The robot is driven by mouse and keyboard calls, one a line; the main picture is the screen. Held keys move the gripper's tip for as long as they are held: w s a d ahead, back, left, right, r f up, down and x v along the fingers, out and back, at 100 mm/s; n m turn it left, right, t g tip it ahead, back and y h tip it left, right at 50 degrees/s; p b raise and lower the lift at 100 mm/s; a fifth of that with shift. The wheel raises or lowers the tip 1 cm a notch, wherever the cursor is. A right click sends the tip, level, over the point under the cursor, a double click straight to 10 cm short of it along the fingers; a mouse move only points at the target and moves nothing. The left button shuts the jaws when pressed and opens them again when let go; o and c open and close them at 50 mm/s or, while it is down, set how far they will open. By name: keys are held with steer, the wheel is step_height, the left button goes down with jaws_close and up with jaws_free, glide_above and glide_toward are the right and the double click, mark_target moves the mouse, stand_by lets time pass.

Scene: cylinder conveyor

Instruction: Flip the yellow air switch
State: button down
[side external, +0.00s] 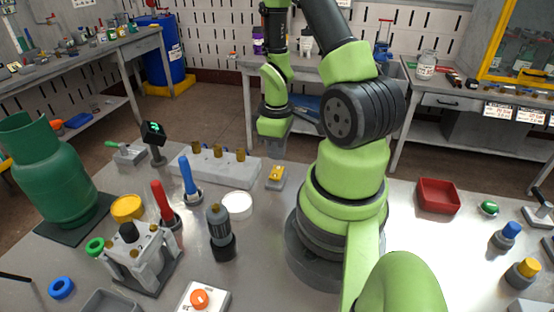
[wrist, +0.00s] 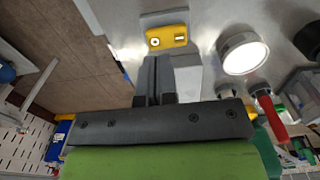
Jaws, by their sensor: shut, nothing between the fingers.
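The yellow air switch (side external: 276,173) sits on a small grey base on the table, just left of my arm's base. In the side view the gripper is mostly hidden under the green wrist, above and behind the switch. I cannot tell whether the fingertips touch the switch.
A white round lid (side external: 237,204) lies left of the switch. A grey block with brass knobs (side external: 216,165) stands behind it. Blue (side external: 189,178) and red (side external: 163,203) handles and a grey cylinder (side external: 220,226) stand further left. A red tray (side external: 437,196) is at right.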

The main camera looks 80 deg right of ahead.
mark_target(275, 172)
steer(key=shift+d+f, duration=0.1)
steer(key=shift+f, duration=1.5)
steer(key=shift+f, duration=0.25)
steer(key=shift+a+r, duration=0.25)
steer(key=shift+a, duration=0.5)
steer(key=shift+r, duration=1.95)
step_height(275, 172, up, 6)
